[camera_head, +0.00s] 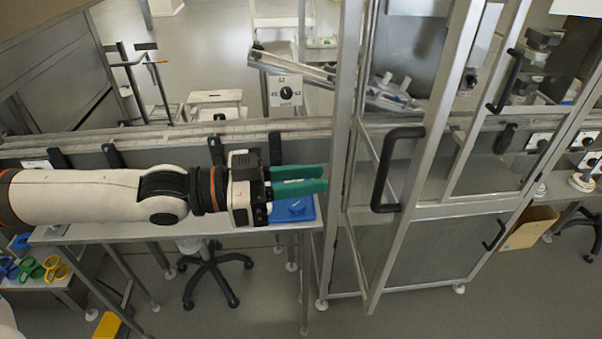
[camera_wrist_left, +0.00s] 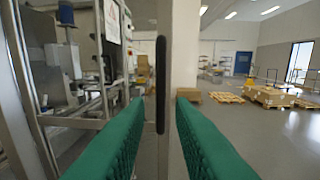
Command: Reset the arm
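My left arm comes in from the left in the head view, stretched out level over a narrow metal table (camera_head: 160,232). My left gripper (camera_head: 326,179) has green fingers that point right, towards a metal-framed machine door. In the left wrist view the fingers of the left gripper (camera_wrist_left: 160,130) stand apart with nothing between them. A dark vertical door handle (camera_head: 388,168) is to the right of the fingertips, with a gap in the head view. The handle also shows beyond the fingers in the left wrist view (camera_wrist_left: 161,85). My right gripper is not in view.
A blue tray (camera_head: 306,211) lies on the table below the gripper. The glazed machine frame (camera_head: 345,120) stands close on the right. A wheeled stool (camera_head: 208,270) is under the table. Coloured rings (camera_head: 32,268) sit at the lower left.

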